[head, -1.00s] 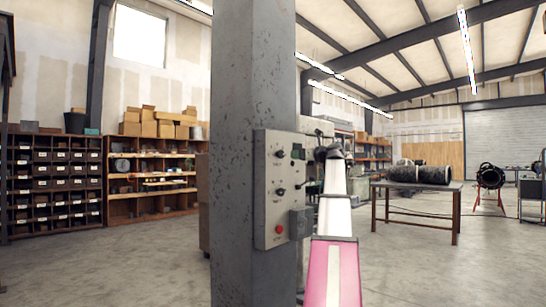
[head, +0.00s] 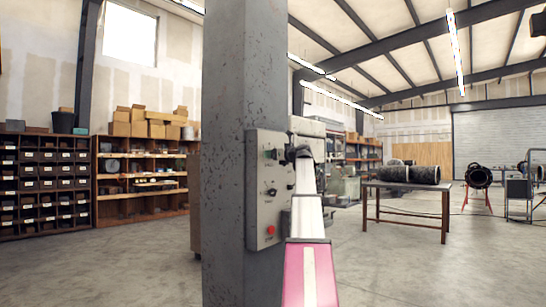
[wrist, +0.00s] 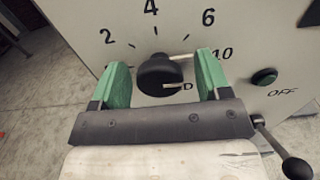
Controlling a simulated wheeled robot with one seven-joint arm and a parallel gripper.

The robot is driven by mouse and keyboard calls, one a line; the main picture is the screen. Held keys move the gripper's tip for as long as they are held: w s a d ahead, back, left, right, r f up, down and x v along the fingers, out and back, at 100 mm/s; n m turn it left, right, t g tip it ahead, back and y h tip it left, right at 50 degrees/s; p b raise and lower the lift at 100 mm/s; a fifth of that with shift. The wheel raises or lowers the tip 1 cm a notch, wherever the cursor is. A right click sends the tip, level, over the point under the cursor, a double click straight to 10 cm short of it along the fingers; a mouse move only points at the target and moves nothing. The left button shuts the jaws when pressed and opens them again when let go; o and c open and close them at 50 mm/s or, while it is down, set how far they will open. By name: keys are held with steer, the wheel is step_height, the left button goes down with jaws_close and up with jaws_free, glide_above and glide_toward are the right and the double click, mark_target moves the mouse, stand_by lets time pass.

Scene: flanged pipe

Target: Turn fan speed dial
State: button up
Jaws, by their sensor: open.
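The black fan speed dial (wrist: 160,75) shows in the wrist view on a pale panel with printed numbers 2, 4, 6 and 10 around it. A light pointer mark lies on its right side. My gripper (wrist: 165,80) is open, with a green-padded finger on each side of the dial and gaps visible between pads and dial. I cannot tell whether the fingertips reach past the dial's face. In the head view, the control panel (head: 262,212) is on the grey column, and my gripper (head: 283,154) is at its upper part, partly hiding the dial there.
A lever with a black ball (wrist: 297,167) shows at lower right in the wrist view. The panel also has a lower knob (head: 270,192) and a red button (head: 270,230). A table (head: 408,187) stands behind to the right.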

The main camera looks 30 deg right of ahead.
steer(key=shift+c, duration=0.3)
steer(key=c, duration=0.9)
steer(key=shift+o, duration=0.2)
